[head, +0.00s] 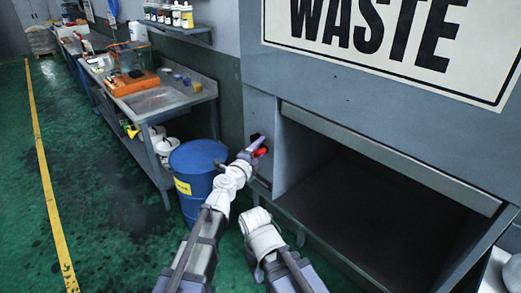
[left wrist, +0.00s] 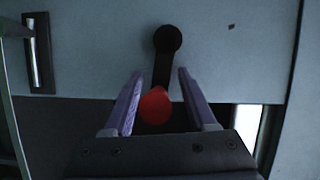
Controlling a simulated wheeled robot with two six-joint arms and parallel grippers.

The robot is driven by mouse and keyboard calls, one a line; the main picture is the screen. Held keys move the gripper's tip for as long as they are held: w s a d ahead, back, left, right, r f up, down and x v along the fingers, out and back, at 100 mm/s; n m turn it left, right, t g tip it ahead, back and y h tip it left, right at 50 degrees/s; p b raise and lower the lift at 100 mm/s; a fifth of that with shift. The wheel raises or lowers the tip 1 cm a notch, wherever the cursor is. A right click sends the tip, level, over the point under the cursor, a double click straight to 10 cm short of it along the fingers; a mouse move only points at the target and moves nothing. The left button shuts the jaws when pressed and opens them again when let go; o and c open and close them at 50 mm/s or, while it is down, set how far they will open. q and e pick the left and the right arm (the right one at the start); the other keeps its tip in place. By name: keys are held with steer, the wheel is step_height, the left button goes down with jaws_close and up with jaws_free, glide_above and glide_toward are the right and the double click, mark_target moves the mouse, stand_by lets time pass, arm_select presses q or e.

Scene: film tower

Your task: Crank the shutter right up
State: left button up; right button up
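The crank is a black arm (left wrist: 163,70) on a round black hub with a red knob (left wrist: 154,106), on the grey wall left of the opening. The knob also shows in the head view (head: 261,152). In the left wrist view the crank arm hangs down from its hub. My left gripper (left wrist: 160,72) is open, with one purple finger on each side of the crank and gaps to both. It also shows in the head view (head: 258,145). The shutter (head: 390,155) shows as a pale slanting strip along the top of a large dark opening. My right gripper is not seen; only its pale wrist shows.
A blue drum (head: 196,170) stands just left of my left arm. A workbench (head: 165,100) with an orange-based device runs along the left wall. A WASTE sign (head: 400,40) is above the opening. The green floor at left is mostly clear.

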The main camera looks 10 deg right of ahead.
arm_select(q)
steer(key=v, duration=0.8)
steer(key=shift+w+d, duration=0.1)
